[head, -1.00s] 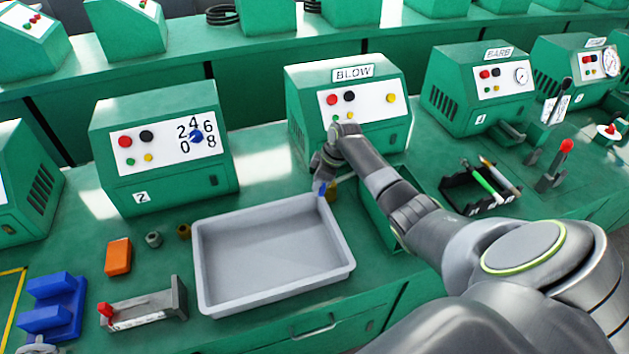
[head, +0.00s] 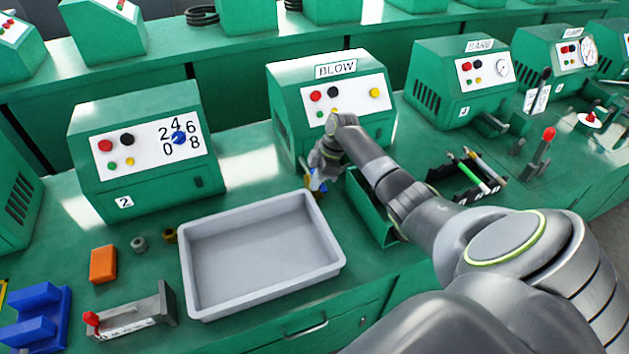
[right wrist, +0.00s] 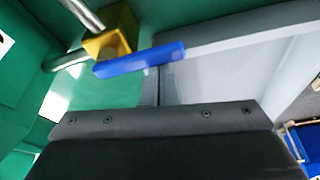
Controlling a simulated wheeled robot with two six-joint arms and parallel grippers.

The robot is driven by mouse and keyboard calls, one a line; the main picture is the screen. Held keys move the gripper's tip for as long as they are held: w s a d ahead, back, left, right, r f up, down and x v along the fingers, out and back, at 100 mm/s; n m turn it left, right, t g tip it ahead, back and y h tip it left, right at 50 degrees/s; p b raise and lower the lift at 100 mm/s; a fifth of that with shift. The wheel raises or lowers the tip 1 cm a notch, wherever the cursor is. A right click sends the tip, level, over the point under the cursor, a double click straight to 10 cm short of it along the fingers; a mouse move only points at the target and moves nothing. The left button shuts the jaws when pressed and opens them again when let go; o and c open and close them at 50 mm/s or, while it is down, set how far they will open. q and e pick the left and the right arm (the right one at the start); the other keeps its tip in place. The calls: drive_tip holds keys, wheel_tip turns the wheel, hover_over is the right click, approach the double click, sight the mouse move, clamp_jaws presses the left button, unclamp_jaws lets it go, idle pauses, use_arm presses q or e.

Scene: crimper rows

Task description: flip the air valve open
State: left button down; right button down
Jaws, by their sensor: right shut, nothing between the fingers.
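The air valve has a brass body (right wrist: 112,32) with a blue lever (right wrist: 140,60) in the right wrist view. Silver pipe meets the body, and the lever sticks out to the right, close beyond my gripper. In the head view the small valve (head: 316,190) sits in front of the BLOW machine (head: 335,95), partly hidden by my right gripper (head: 318,172). That gripper is shut and empty, right by the valve; I cannot tell if it touches the lever. Its dark body (right wrist: 155,135) fills the bottom of the wrist view. My left gripper is out of view.
A grey tray (head: 190,285) lies left of the valve, close to it. A green open box (head: 372,215) stands to the right, under my right arm. A black pen holder (head: 440,178) is further right. Machine 2 (head: 90,190) stands behind the tray at left.

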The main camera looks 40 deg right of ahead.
idle(0.5)
wheel_tip(320, 180, up, 10)
drive_tip(key=b, duration=0.1)
drive_tip(key=shift+a+f, duration=0.25)
drive_tip(key=shift+a, duration=0.1)
idle(0.4)
drive_tip(key=shift+f, duration=0.1)
